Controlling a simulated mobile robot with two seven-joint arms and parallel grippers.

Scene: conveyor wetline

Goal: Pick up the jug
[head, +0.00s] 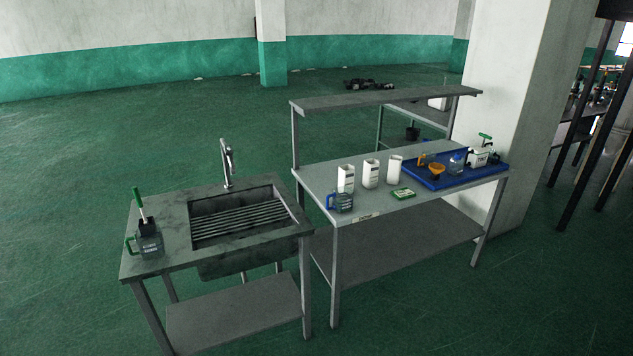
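Two jug-like vessels show in the head view. A grey, see-through jug with a blue handle (344,203) stands at the front left corner of the grey workbench (320,181). A similar grey jug with a green handle (151,248) stands on the left end of the sink bench (160,204), in front of a dark holder with a green-handled brush (140,203). Both jugs look upright and carry pale markings. Neither of my grippers is in view.
White containers (371,173) stand in a row behind the blue-handled jug. A green-and-white item (403,193) lies near the front edge. A blue tray (462,182) holds several items at right. A tap (227,160) rises behind the sink. A shelf (385,99) overhangs the workbench. Floor in front is clear.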

